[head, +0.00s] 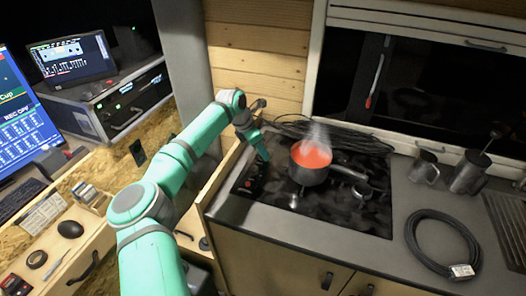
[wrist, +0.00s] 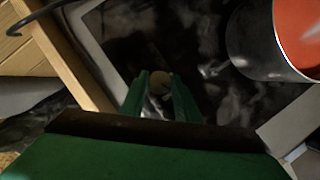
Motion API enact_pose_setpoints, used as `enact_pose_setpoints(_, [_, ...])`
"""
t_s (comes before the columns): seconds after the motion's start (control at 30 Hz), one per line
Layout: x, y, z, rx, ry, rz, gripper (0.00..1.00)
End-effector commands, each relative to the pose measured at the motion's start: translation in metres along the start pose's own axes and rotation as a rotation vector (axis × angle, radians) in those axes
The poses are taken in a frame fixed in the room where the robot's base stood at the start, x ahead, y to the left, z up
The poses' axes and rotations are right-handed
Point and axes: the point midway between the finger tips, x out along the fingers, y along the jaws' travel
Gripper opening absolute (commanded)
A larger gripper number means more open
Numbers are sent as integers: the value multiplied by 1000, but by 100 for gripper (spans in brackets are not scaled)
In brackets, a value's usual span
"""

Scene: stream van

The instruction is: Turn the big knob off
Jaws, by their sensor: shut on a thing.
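The black stove (head: 340,208) is set in the grey counter in the head view. My gripper (head: 262,158) reaches down over its left side. In the wrist view, my gripper (wrist: 159,96) has its two green fingers closed on a small round knob (wrist: 160,83) at the left part of the stove top. The fingers hide the knob's sides, and I cannot read its setting. A dark pot (head: 313,175) with steaming red contents stands on the stove, right of my gripper. The pot also shows at the upper right of the wrist view (wrist: 248,40), apart from the fingers.
The pot's handle points right. Metal mugs (head: 424,168) and a coiled black cable (head: 478,243) are on the counter at right. Black cables (head: 330,132) lie behind the stove. A wooden edge (wrist: 68,50) runs close to the left of my gripper.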

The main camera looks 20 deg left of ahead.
Motion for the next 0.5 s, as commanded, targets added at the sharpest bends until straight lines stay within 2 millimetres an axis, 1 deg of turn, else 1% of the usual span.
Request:
enact_pose_setpoints(0.3, [0, 2, 4, 228, -1, -91, 7])
enact_pose_setpoints(0.5, [0, 2, 4, 319, 1, -130, 7])
